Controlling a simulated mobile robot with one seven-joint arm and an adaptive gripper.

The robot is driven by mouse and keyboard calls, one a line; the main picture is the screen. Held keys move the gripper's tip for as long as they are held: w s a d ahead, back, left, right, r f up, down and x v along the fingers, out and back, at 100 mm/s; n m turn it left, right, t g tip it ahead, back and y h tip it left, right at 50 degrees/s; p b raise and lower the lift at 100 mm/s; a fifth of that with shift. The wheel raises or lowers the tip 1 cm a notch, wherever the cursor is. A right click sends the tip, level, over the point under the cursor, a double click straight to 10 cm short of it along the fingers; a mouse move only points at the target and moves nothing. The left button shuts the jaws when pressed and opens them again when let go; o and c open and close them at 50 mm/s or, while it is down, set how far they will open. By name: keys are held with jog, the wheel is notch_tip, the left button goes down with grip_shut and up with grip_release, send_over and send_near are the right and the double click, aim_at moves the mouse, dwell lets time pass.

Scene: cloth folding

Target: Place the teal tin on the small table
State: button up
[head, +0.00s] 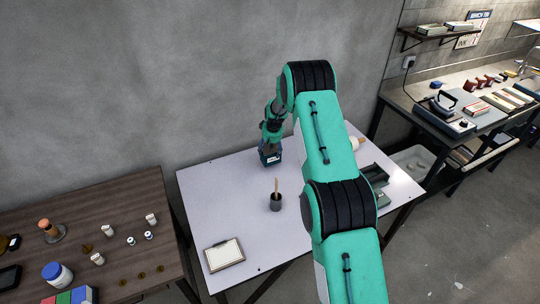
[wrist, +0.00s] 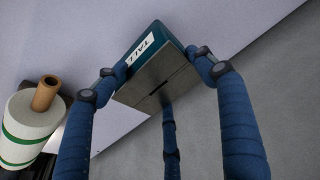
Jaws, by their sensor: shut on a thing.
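The teal tin (wrist: 158,44) is a dark teal box with a white label and a grey-brown face with a slot. My gripper (wrist: 153,77) is shut on it, with blue jointed fingers on both sides and a third finger below. In the head view the tin (head: 270,158) hangs from my gripper (head: 270,149) over the back of a pale, light-topped table (head: 225,200). I cannot tell whether the tin touches that table. Which table the task calls small is not clear from the pictures.
A dark cup (head: 276,202) with a stick and a framed tray (head: 224,255) stand on the pale table. A white spool (wrist: 30,125) lies left of my fingers. A dark wooden table (head: 100,220) with small items is at left, a workbench (head: 440,105) at right.

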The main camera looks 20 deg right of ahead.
jog(key=shift+f, duration=1.75)
jog(key=o, duration=1.9)
jog(key=shift+f+b, duration=0.1)
jog(key=shift+b, duration=0.2)
jog(key=shift+p+v, duration=0.6)
jog(key=shift+v, duration=5.5)
